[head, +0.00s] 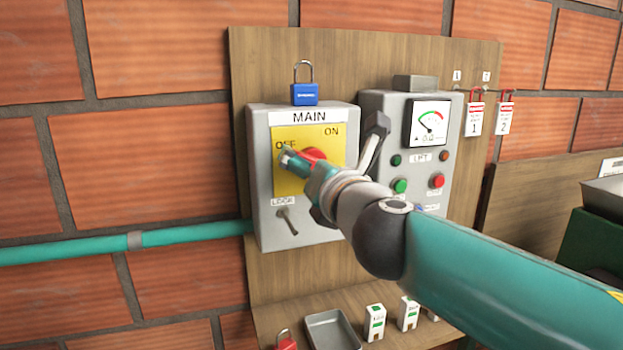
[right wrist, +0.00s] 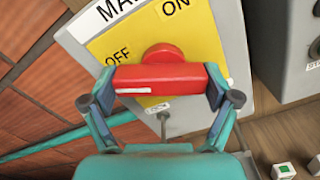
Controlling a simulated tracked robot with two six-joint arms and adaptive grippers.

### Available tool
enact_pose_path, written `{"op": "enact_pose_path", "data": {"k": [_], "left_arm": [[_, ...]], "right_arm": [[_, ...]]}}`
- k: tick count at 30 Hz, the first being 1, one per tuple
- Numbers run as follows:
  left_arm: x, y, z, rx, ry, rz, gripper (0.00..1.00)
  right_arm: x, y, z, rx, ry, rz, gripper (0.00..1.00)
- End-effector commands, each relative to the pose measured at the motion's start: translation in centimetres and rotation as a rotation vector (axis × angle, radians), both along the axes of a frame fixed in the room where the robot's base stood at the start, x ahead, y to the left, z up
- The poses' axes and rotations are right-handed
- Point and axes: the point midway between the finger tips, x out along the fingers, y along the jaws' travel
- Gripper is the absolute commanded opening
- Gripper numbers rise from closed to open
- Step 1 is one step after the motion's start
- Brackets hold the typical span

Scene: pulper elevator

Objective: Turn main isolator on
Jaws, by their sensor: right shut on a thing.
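The main isolator is a grey box (head: 262,225) with a "MAIN" label and a yellow plate (head: 290,178) marked OFF at left and ON at upper right. Its red handle (head: 316,154) is largely hidden by my right gripper (head: 322,165) in the head view. In the right wrist view the red handle (right wrist: 160,78) lies crosswise, its white line at the left end, on the OFF side. My right gripper (right wrist: 168,90) is shut on it, a finger at each end. My left gripper is not in view.
A blue padlock (head: 304,93) sits on top of the box. A small lever (head: 288,221) is below the plate. The LIFT panel (head: 385,105) with gauge and buttons stands close at right. Tags (head: 475,118) hang beyond it. A tray (head: 333,331) is on the shelf below.

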Motion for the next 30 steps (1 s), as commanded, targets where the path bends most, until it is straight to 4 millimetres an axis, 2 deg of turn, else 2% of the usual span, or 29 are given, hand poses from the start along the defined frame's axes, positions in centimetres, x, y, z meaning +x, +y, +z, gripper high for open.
{"op": "enact_pose_path", "data": {"k": [1, 6, 30], "left_arm": [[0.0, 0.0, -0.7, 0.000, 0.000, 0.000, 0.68], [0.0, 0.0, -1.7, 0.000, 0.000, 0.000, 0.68], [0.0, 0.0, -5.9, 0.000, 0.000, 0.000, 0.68]], "right_arm": [[0.0, 0.0, -0.4, 0.042, 0.014, 0.000, 0.53], [0.0, 0.0, -0.4, 0.196, 0.065, 0.000, 0.53], [0.2, -0.2, -0.4, 0.884, 0.294, -0.006, 0.53]]}}
